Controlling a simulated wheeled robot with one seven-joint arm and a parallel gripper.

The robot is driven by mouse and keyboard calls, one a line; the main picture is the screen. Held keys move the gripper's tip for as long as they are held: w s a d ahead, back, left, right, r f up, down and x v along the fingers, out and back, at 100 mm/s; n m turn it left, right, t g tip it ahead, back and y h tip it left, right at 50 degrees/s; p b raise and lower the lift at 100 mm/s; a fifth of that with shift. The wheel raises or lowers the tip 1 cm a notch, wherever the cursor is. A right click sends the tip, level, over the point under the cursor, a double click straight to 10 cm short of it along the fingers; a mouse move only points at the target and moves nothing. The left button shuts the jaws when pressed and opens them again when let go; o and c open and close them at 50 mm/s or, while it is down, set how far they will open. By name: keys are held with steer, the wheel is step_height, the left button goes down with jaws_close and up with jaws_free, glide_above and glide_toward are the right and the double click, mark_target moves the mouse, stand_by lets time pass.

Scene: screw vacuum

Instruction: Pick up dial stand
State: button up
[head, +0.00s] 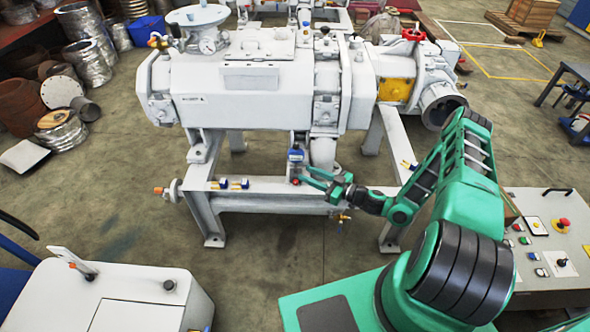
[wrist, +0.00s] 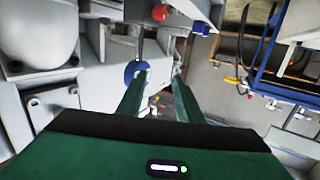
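A small upright device with a blue top (head: 295,155) and a grey lower part stands on the machine's front frame beam; it may be the dial stand, but it is too small to be sure. My gripper (head: 303,176) is open, with its green fingertips close beside the lower part of this device, near a red knob. In the wrist view my gripper (wrist: 160,76) shows two spread fingers with a gap between them. A blue disc (wrist: 131,72) on a thin grey rod appears at the left fingertip; I cannot tell whether they touch. Nothing is visibly held.
The large pale vacuum machine (head: 250,85) rises behind the beam (head: 265,203). Small blue-topped parts (head: 232,184) lie left on the beam. A control panel (head: 545,240) stands at right, a white cabinet (head: 140,292) at front left.

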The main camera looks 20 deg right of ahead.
mark_target(296, 172)
steer(key=f+m+t+h, duration=0.1)
steer(key=d+f+t+h, duration=0.1)
steer(key=d+f+m+t+h, duration=0.1)
steer(key=shift+w+f+m, duration=0.1)
steer(key=shift+w+m, duration=0.15)
steer(key=shift+m, duration=0.05)
steer(key=x, duration=0.5)
steer(key=shift+w+a, duration=0.1)
steer(key=shift+w, duration=0.2)
steer(key=shift+f+x, duration=0.15)
steer(key=shift+x, duration=1.15)
steer(key=shift+f+x, duration=0.15)
steer(key=shift+x, duration=1.1)
jaws_close()
